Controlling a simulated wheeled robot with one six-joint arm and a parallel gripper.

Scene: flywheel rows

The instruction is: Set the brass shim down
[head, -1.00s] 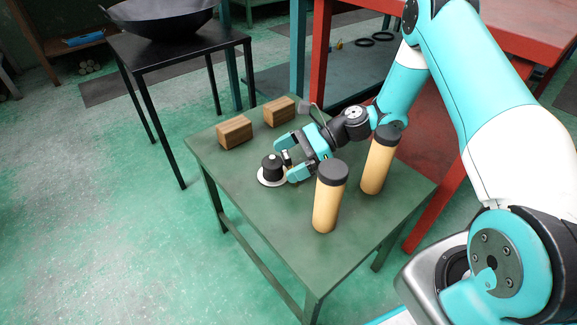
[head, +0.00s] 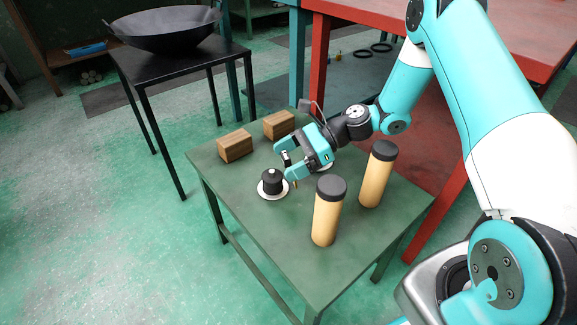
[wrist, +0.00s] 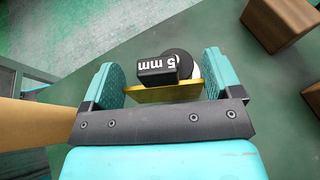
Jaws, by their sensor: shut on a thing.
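My gripper (head: 286,160) is shut on the brass shim (wrist: 165,93), a thin yellow plate with a black tag (wrist: 157,68) reading "5 mm". In the wrist view the shim spans the space between the two teal fingers. In the head view the shim is small and mostly hidden by the fingers. A black knob-like piece on a white disc (head: 272,186) stands on the green table (head: 255,215), just front-left of the fingertips. In the wrist view the black piece (wrist: 183,58) shows partly behind the tag. I cannot tell the shim's height above the table.
Two wooden blocks (head: 235,146) (head: 279,124) lie at the table's back left. Two cream cylinders with black caps (head: 328,212) (head: 377,175) stand at right. Another white disc (head: 326,166) shows partly beneath my gripper. The table's front is clear. A wok (head: 168,30) sits on a black stand.

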